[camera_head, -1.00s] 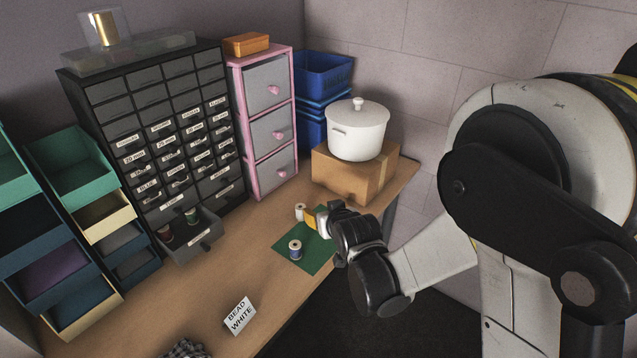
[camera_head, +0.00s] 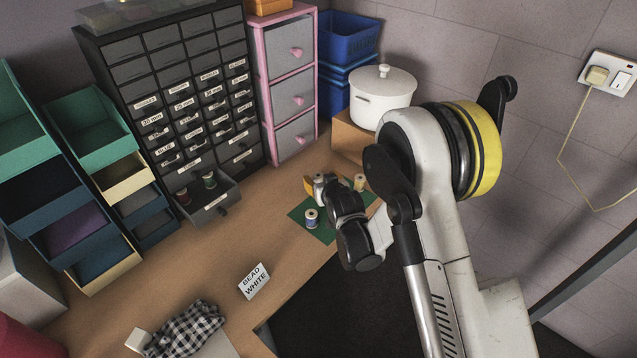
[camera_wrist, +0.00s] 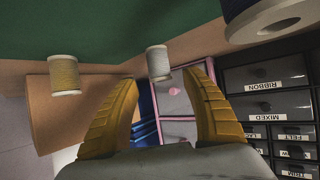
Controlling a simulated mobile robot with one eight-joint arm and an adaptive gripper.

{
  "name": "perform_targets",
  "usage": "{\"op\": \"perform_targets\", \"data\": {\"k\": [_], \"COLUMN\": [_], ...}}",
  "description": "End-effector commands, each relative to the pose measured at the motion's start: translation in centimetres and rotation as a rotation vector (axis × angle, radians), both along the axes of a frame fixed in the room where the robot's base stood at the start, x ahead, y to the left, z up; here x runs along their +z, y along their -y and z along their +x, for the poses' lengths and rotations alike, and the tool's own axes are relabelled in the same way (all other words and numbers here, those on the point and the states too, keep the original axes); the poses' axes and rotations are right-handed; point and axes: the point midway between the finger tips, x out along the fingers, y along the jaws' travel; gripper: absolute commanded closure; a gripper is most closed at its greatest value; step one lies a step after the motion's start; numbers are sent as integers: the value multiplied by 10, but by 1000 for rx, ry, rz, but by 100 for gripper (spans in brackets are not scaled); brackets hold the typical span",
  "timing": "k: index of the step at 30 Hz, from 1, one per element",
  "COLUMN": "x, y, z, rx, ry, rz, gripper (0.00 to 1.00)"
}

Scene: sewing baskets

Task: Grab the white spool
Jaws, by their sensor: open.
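In the wrist view, a white spool (camera_wrist: 157,63) shows in the gap between the yellow fingertips of my gripper (camera_wrist: 168,75), closer to the left one. The fingers are spread and nothing is gripped. A cream spool (camera_wrist: 64,75) is to the left, outside the fingers. A dark blue spool (camera_wrist: 258,20) is large at the upper right. In the head view, my gripper (camera_head: 308,184) is low over the green mat (camera_head: 297,216). It hides most or all of the white spool there. The blue spool (camera_head: 311,218) and cream spool (camera_head: 360,182) stand either side of it.
A white pot (camera_head: 382,98) stands on a cardboard box behind my gripper. An open drawer (camera_head: 205,195) with spools juts from the dark cabinet. A sign (camera_head: 254,281) reads BEAD WHITE. A checked cloth (camera_head: 187,330) lies at the front. Bare tabletop is left of the mat.

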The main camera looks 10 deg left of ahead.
Motion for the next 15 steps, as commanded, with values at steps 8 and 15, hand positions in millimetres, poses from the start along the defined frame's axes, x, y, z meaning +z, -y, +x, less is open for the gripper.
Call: {"op": "perform_targets", "data": {"k": [8, 15], "x": [-16, -14], "y": [-12, -12], "z": [23, 23], "rx": [0, 0], "ry": [0, 0], "rz": [0, 0], "gripper": [44, 60]}}
